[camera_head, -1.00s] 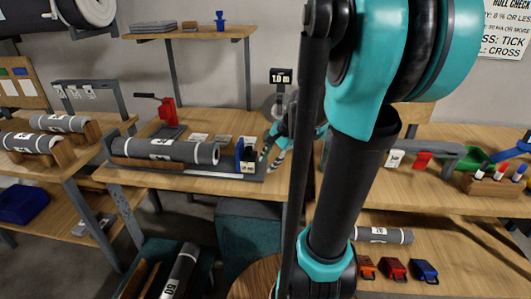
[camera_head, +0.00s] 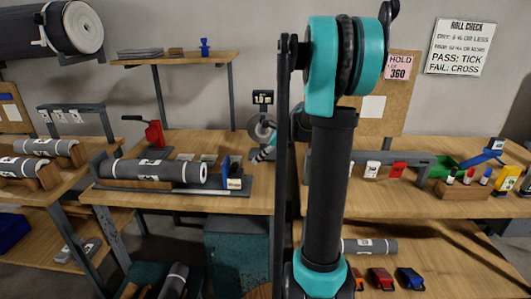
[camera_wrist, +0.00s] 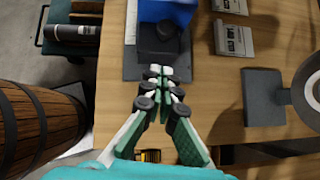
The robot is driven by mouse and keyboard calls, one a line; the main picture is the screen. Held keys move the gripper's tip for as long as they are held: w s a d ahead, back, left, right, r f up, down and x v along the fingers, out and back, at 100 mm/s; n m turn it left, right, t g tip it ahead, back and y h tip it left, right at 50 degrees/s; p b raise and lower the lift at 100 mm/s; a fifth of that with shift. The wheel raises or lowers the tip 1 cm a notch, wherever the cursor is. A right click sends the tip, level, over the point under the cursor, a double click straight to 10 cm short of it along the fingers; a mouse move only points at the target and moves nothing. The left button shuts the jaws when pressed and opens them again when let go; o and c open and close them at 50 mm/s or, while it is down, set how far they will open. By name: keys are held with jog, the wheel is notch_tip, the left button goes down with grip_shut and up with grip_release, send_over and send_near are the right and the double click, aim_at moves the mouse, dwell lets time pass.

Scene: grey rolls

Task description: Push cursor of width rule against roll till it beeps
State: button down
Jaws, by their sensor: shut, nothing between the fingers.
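The grey roll (camera_head: 155,170) lies along the width rule (camera_head: 188,188), a dark base with a pale strip, on the middle bench. The cursor (camera_head: 232,170), blue and black with a pale label, stands at the rule's right, a small gap from the roll's end. In the wrist view the cursor (camera_wrist: 168,12) is at the top, with a black knob in front. My gripper (camera_wrist: 158,72) is shut and empty, its tips just short of the knob; I cannot tell whether they touch.
A red tool (camera_head: 154,134) stands behind the roll. A small dark display (camera_head: 262,98) and a round grey reel (camera_head: 262,130) stand behind my gripper. A wooden barrel (camera_wrist: 40,125) is left of my gripper in the wrist view. A marker block (camera_head: 462,190) sits on the right bench.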

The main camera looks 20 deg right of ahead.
aim_at(237, 170)
jog(key=shift+w+a+f, duration=0.4)
jog(key=shift+a, duration=0.45)
jog(key=shift+w+a+f, duration=0.4)
jog(key=shift+w+a, duration=0.05)
jog(key=shift+a, duration=0.35)
jog(key=shift+w+a+f, duration=0.4)
jog(key=shift+a, duration=0.45)
jog(key=w+a, duration=0.3)
jog(key=a, duration=0.6)
jog(key=shift+a, duration=0.3)
